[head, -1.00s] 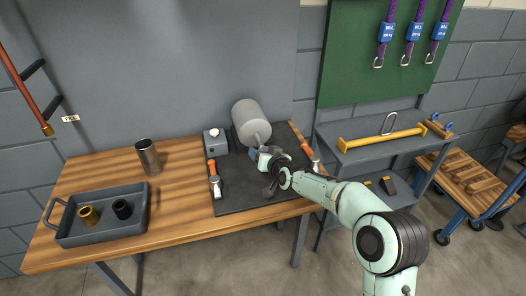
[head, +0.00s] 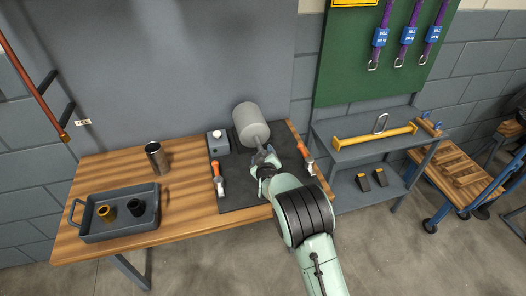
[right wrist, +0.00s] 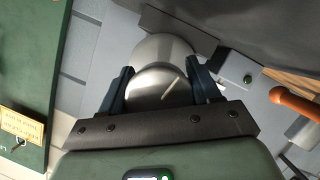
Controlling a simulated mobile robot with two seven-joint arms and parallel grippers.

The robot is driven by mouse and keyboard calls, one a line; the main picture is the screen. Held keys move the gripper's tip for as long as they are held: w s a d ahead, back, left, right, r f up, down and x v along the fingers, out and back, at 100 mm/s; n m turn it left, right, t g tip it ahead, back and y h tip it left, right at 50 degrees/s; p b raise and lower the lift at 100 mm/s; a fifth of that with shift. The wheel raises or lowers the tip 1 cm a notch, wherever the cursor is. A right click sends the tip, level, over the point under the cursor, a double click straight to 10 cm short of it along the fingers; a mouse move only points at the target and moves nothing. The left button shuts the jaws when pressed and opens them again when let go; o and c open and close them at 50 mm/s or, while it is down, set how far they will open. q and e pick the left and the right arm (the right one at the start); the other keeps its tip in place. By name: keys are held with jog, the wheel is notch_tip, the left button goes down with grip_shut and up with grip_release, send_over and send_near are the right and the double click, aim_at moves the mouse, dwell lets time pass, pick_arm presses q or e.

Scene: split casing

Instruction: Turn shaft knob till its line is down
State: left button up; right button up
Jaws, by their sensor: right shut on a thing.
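The grey cylindrical casing (head: 248,117) lies on the dark mat, with its shaft (head: 258,140) pointing toward me. My right gripper (head: 264,158) is at the shaft's near end and hides the knob there in the head view. In the right wrist view, the round metal shaft knob (right wrist: 150,92) sits between the two dark fingers of my right gripper (right wrist: 160,85), which is shut on it. My left gripper is not in view.
A metal cup (head: 155,158) and a grey tray (head: 94,234) with two bushings stand at left. A shelf (head: 345,155) stands right.

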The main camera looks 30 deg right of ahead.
jog(key=shift+n+h+p, duration=0.4)
jog(key=shift+n+h, duration=0.1)
jog(key=shift+n, duration=0.2)
jog(key=shift+d+f, duration=0.1)
jog(key=o, duration=1)
jog(key=shift+s, duration=0.1)
jog(key=shift+s+a, duration=0.15)
jog(key=shift+a, duration=0.05)
jog(key=v, duration=1.2)
jog(key=shift+s+r, duration=0.2)
jog(key=shift+s, duration=0.15)
jog(key=shift+a, duration=0.15)
